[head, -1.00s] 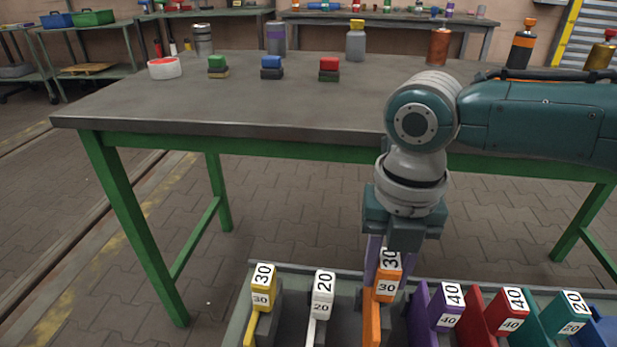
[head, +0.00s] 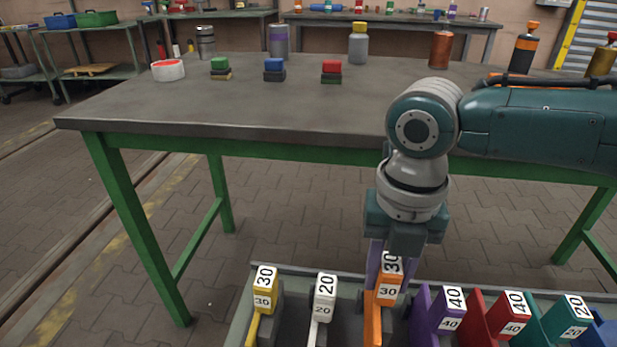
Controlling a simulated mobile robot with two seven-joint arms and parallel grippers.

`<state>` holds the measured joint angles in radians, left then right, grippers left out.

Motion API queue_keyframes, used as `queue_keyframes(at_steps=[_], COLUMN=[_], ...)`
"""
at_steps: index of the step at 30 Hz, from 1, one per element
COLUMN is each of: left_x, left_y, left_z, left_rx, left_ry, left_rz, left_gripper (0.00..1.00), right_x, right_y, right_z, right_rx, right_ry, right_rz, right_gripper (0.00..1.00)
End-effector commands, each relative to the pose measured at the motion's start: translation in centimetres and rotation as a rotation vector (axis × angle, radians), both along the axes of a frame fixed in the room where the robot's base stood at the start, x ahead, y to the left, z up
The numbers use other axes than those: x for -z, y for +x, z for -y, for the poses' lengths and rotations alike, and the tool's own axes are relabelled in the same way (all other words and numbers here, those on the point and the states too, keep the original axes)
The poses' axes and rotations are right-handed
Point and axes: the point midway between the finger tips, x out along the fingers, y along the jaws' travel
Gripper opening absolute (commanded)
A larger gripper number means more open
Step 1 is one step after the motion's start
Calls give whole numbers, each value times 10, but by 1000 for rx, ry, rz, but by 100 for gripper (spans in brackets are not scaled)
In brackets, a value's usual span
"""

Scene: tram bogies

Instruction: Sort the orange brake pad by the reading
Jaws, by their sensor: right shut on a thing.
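The orange brake pad (head: 387,293) stands upright in the rack at the bottom of the head view, with 30 on its front and top labels. My right gripper (head: 388,262) points down at its top and is shut on it; the fingers partly hide the top label. My left gripper is not in view.
The rack (head: 240,322) also holds yellow (head: 265,295), white (head: 323,296), purple (head: 447,308), red (head: 512,312) and teal (head: 571,315) numbered pads. The grey table (head: 200,104) has a clear front; a tape roll (head: 168,70), bottles and cans stand farther back.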

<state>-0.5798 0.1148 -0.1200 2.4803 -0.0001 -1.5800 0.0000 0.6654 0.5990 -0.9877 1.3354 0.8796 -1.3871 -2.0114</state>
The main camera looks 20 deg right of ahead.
Motion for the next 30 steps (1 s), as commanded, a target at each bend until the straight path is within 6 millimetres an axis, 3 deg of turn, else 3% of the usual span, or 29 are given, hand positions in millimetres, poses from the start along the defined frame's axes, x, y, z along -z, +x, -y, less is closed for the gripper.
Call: queue_keyframes(at_steps=[30], left_x=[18], left_y=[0], left_z=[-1], left_rx=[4], left_ry=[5], left_rz=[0], left_gripper=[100], right_x=[25], right_y=[0], right_z=[0], right_rx=[0], right_ry=[1], right_rz=[1], right_gripper=[0])
